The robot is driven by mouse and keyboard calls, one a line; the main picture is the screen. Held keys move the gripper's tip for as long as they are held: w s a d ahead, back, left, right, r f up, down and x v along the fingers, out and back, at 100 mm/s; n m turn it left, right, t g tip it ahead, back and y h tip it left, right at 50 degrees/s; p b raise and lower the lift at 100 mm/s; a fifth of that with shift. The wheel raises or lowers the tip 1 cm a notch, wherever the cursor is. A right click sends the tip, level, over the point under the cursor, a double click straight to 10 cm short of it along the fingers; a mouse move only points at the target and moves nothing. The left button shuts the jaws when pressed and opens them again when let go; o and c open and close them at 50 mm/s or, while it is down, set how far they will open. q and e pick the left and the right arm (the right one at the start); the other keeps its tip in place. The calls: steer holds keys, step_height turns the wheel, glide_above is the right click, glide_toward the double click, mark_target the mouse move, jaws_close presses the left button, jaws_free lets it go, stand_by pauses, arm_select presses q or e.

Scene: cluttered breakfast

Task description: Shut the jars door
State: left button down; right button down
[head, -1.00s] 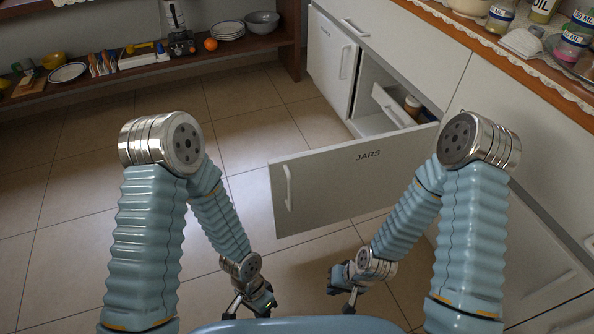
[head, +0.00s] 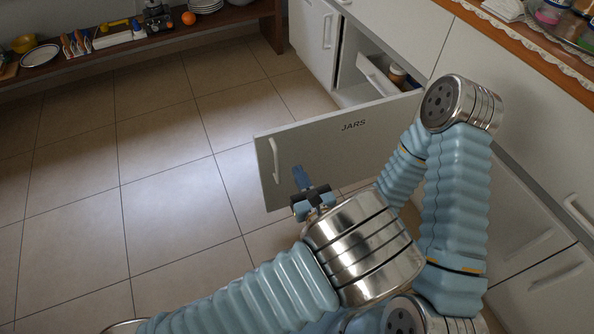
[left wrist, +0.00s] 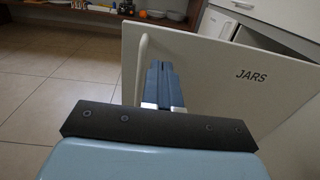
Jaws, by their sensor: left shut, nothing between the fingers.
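The jars door (head: 325,150) is a white panel marked JARS, swung wide open from its cabinet, with a pale vertical handle (head: 275,160) near its free edge. In the left wrist view the door (left wrist: 235,95) fills the right side and its handle (left wrist: 141,65) stands just left of my fingers. My left gripper (head: 301,178) is shut and empty, in front of the door near the handle; its fingers (left wrist: 163,85) point toward the panel. I cannot tell whether they touch it. My right gripper is hidden behind my arms.
The open cabinet (head: 365,85) holds an inner drawer (head: 378,75) and jars (head: 397,74). A counter (head: 520,45) with containers runs along the right. A low shelf (head: 130,45) with dishes stands at the back left. The tiled floor left of the door is clear.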

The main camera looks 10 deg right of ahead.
mark_target(280, 136)
arm_select(q)
steer(key=x, duration=1.1)
steer(key=shift+w+a+p, duration=0.15)
steer(key=shift+p, duration=0.2)
